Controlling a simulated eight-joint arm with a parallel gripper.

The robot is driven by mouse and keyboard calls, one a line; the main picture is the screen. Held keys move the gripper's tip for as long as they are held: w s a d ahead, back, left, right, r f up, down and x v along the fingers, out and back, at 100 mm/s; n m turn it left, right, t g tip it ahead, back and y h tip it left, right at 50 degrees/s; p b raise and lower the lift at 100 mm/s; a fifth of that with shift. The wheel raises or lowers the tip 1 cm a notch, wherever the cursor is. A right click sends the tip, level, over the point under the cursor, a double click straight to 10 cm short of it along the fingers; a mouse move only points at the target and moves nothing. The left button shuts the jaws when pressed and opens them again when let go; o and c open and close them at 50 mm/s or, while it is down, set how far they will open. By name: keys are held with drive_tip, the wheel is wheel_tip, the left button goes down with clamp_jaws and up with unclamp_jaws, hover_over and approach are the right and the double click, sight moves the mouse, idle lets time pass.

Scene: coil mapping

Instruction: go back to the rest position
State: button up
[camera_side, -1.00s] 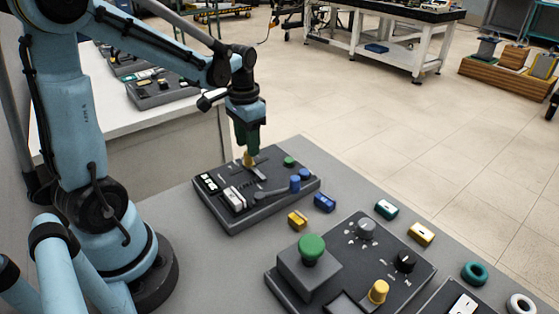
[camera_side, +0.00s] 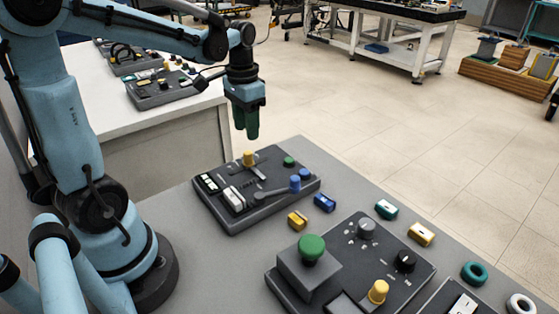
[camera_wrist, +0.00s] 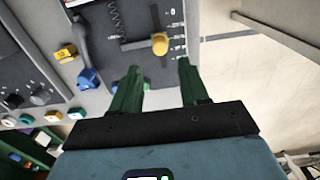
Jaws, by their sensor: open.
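My gripper (camera_side: 246,136) hangs in the air above the far control panel (camera_side: 236,222), with its green fingers pointing down. In the wrist view the two green fingers of my gripper (camera_wrist: 155,88) stand apart with nothing between them. A yellow knob (camera_side: 248,159) stands upright on the panel, below and clear of the fingertips. The yellow knob (camera_wrist: 160,43) also shows in the wrist view, beyond the fingertips. The panel also has a blue-knobbed lever (camera_side: 295,183), a green button (camera_side: 289,161) and white switches.
A second panel (camera_side: 424,262) with a large green button (camera_side: 312,247) is nearer the camera. Small yellow, blue and teal blocks and rings lie on the grey table (camera_side: 190,265). A white bench (camera_side: 160,136) stands behind. The air around my gripper is clear.

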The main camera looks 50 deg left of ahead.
drive_tip(key=s+d+t, duration=0.2)
drive_tip(key=d+t, duration=0.1)
drive_tip(key=d, duration=0.3)
drive_tip(key=s+d+r+t, duration=0.1)
drive_tip(key=d+t, duration=0.3)
drive_tip(key=d, duration=0.2)
drive_tip(key=shift+s+d+r, duration=0.15)
drive_tip(key=shift+s+r, duration=0.1)
drive_tip(key=shift+s, duration=0.15)
drive_tip(key=shift+c, duration=0.3)
idle(2.1)
